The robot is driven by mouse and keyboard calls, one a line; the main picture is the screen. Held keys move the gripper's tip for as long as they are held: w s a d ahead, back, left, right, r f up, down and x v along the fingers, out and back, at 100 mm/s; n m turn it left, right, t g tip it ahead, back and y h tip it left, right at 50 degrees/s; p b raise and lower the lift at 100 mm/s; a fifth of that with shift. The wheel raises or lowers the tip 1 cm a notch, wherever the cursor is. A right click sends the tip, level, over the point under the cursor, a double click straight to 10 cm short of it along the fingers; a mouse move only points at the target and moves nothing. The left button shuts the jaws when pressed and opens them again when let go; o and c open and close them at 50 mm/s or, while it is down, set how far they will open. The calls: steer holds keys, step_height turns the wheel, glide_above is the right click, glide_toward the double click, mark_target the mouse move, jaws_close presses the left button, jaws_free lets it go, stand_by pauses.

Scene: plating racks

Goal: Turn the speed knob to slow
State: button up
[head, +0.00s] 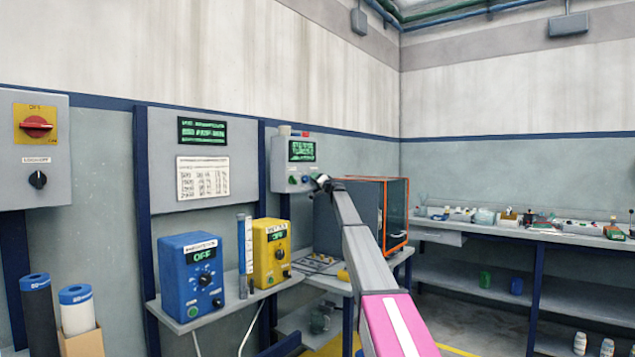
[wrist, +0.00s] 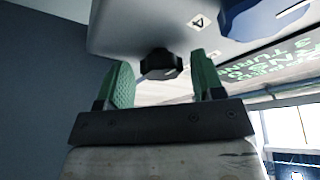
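A grey control box (head: 279,163) with a green-lit display (head: 301,150) hangs on the wall in the head view. My gripper (head: 321,182) is at its lower right, with the fingers too small to read there. In the wrist view my gripper (wrist: 160,82) is open, with green finger pads. A black knob (wrist: 160,65) on the underside-looking face of a grey box (wrist: 130,25) lies between and just beyond the fingertips, with no clear contact. I cannot read which is the speed knob.
A blue unit (head: 190,272) and a yellow unit (head: 270,252) stand on a shelf below, both displays reading OFF. A grey and orange cabinet (head: 385,215) stands close behind my arm. A red switch (head: 37,126) is on the left wall box.

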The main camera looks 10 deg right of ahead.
stand_by(0.3)
steer(key=v, duration=1)
steer(key=shift+s+d, duration=0.2)
steer(key=shift+s, duration=0.15)
steer(key=s+a+f+n+g+h, duration=0.1)
steer(key=s+a+f+g, duration=0.25)
steer(key=s+f, duration=0.9)
steer(key=s+a+f+n+g, duration=0.1)
steer(key=s+a+f+g, duration=0.25)
steer(key=s+f, duration=0.85)
steer(key=s+a+f+n+g+h, duration=0.1)
steer(key=s+a+f+n+g, duration=0.4)
steer(key=f, duration=1.2)
steer(key=s+d+f+m+g+h, duration=0.1)
steer(key=s+f, duration=0.5)
steer(key=s, duration=0.8)
steer(key=s+d+f+m+g+h, duration=0.1)
steer(key=s+d+f+g+h, duration=0.2)
steer(key=s+f, duration=0.4)
steer(key=s+d+f+m+g+h, duration=0.1)
steer(key=s+f, duration=0.6)
steer(key=s, duration=1.4)
steer(key=d+g+h, duration=0.1)
steer(key=d+h, duration=0.1)
steer(key=h, duration=0.1)
steer(key=shift+s+m+g, duration=0.3)
steer(key=shift+s, duration=0.05)
